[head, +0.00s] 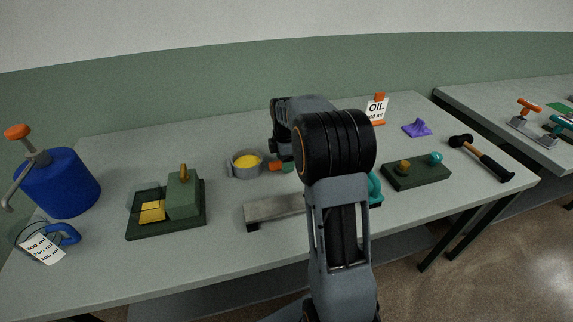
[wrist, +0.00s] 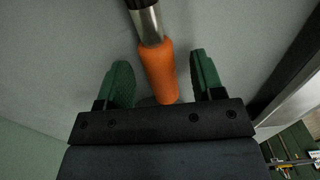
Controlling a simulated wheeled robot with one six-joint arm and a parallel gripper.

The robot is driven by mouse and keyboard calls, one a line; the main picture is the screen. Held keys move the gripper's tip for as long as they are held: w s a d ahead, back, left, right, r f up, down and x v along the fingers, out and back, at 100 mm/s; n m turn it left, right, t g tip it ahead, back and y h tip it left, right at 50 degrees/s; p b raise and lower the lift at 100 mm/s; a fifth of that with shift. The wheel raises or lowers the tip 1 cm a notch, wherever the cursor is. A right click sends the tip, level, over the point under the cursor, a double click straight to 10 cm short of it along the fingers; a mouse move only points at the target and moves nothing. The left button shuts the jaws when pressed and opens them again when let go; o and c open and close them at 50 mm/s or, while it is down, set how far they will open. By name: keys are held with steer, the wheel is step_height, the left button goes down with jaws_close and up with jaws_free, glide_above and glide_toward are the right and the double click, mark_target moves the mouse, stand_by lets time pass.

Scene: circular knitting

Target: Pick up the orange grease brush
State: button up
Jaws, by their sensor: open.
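The orange grease brush shows in the wrist view as an orange handle (wrist: 160,72) with a metal ferrule and dark bristles at the top edge. My gripper (wrist: 163,78) is open, with one green finger on each side of the handle and a gap on both sides. The handle's lower end reaches down close to the dark gripper body. In the head view, a small orange piece of the brush (head: 287,167) shows on the table next to the grey cup, left of my arm. My arm hides the rest there, and my fingertips are hidden too.
The grey cup with yellow contents (head: 245,165) stands close by on the left. A grey metal bar (head: 272,209) lies in front. A green block on a tray (head: 183,195) and a blue can (head: 58,183) are further left. A green board (head: 416,173) and mallet (head: 480,158) lie right.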

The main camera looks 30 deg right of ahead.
steer(key=shift+f, duration=0.25)
steer(key=shift+c, duration=0.2)
steer(key=c, duration=1)
steer(key=shift+o, duration=0.2)
steer(key=shift+r, duration=0.15)
steer(key=shift+r, duration=0.65)
steer(key=s+d+r, duration=0.1)
steer(key=s+r, duration=1)
steer(key=s, duration=0.3)
steer(key=shift+r, duration=0.25)
